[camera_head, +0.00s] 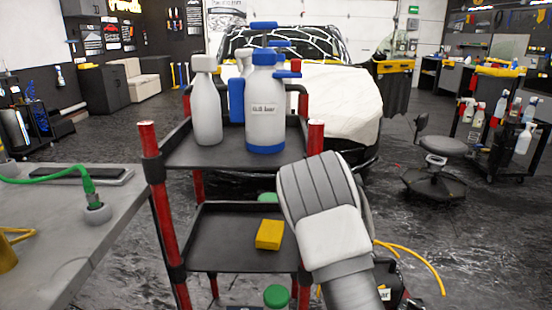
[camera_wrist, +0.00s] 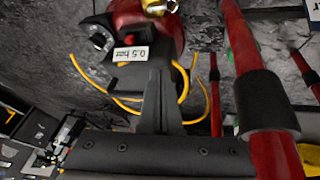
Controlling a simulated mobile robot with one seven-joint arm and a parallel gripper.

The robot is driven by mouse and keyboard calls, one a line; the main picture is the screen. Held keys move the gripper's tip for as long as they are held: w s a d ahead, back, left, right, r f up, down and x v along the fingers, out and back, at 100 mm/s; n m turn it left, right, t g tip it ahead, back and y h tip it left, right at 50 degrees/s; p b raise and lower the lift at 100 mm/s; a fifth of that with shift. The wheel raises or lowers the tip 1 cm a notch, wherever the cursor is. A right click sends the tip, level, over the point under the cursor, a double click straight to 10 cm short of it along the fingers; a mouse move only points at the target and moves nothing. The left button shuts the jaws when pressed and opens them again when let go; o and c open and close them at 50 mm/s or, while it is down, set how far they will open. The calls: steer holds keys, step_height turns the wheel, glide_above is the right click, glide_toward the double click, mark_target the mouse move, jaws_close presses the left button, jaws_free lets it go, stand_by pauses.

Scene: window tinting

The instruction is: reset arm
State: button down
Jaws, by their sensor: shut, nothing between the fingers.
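My gripper (camera_wrist: 160,72) shows in the wrist view with its dark fingers closed together and nothing between them. Beyond the fingertips is a red compressor tank (camera_wrist: 135,14) with a brass fitting, a black gauge and a "0.5 bar" label (camera_wrist: 130,54). The gripper appears apart from it, though the gap is hard to judge. In the head view my bent arm stands in front of the cart's right side, and the gripper is hidden there.
A black cart with red posts (camera_head: 165,220) is close to my arm; a post (camera_wrist: 270,120) stands right of the gripper. It holds white bottles (camera_head: 265,110) and a yellow block (camera_head: 269,234). A yellow hose (camera_head: 425,265) lies right. A grey table (camera_head: 60,230) is left.

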steer(key=s+a+r+y, duration=0.15)
steer(key=s+r, duration=0.25)
steer(key=r, duration=0.4)
steer(key=s+a+r+n+y, duration=0.1)
steer(key=s+a+r, duration=0.1)
steer(key=s+r, duration=0.4)
steer(key=s+a+r+y, duration=0.1)
steer(key=s+a+r, duration=0.15)
steer(key=r, duration=0.65)
steer(key=s+r+n+t, duration=0.1)
steer(key=s+r, duration=0.3)
steer(key=s, duration=0.6)
steer(key=s+r+n+t, duration=0.1)
steer(key=s+r, duration=0.3)
steer(key=s, duration=0.5)
step_height(320, 180, up, 24)
steer(key=p, duration=2.4)
steer(key=shift+a, duration=0.15)
